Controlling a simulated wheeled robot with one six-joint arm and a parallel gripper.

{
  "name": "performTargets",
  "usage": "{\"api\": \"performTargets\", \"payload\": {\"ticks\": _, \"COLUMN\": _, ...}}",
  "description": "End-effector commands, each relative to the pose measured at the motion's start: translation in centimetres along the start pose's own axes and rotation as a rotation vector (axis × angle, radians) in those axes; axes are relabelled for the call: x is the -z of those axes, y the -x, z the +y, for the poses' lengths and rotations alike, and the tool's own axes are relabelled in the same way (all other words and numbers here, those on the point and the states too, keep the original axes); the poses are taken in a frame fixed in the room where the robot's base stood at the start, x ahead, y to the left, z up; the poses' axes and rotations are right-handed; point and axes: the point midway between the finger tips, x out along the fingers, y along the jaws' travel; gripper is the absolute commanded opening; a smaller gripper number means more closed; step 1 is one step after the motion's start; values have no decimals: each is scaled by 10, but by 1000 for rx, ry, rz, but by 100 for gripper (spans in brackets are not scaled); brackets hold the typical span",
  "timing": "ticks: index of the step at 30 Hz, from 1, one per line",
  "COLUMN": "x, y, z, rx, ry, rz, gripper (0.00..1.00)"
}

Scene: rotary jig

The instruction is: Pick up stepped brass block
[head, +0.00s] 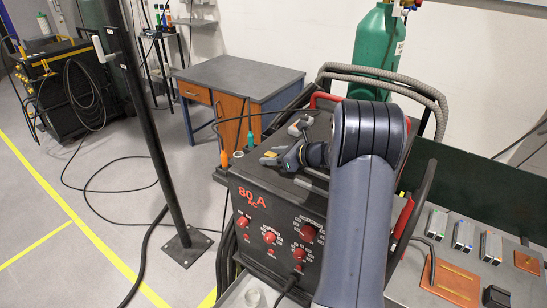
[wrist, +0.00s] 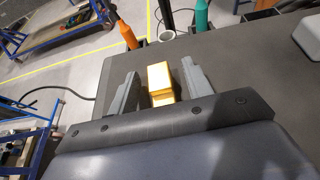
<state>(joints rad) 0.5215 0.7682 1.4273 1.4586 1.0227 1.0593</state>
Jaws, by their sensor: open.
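The stepped brass block (wrist: 160,83) is gold-coloured and rests on the dark top of the welding machine. In the wrist view it stands between the two grey fingers of my gripper (wrist: 160,66). The fingers are open, with a gap visible on each side of the block. The near end of the block is partly hidden by the gripper body. In the head view my gripper (head: 272,156) is low over the machine top, and a small yellow patch of the brass block (head: 270,155) shows at the fingers.
The welding machine (head: 262,222) has an orange bottle (wrist: 126,34), a teal bottle (wrist: 201,14) and a white ring-like item (wrist: 167,33) near its edge. A grey rounded object (wrist: 304,42) lies to the right. A green gas cylinder (head: 379,45) stands behind.

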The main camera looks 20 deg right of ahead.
Motion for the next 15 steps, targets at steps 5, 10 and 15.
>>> {"api": "performTargets", "payload": {"ticks": 5, "x": 0, "y": 0, "z": 0, "rx": 0, "ry": 0, "rz": 0, "gripper": 46}}
{"api": "performTargets", "payload": {"ticks": 10, "x": 0, "y": 0, "z": 0, "rx": 0, "ry": 0, "rz": 0, "gripper": 32}}
{"api": "performTargets", "payload": {"ticks": 15, "x": 0, "y": 0, "z": 0, "rx": 0, "ry": 0, "rz": 0, "gripper": 18}}
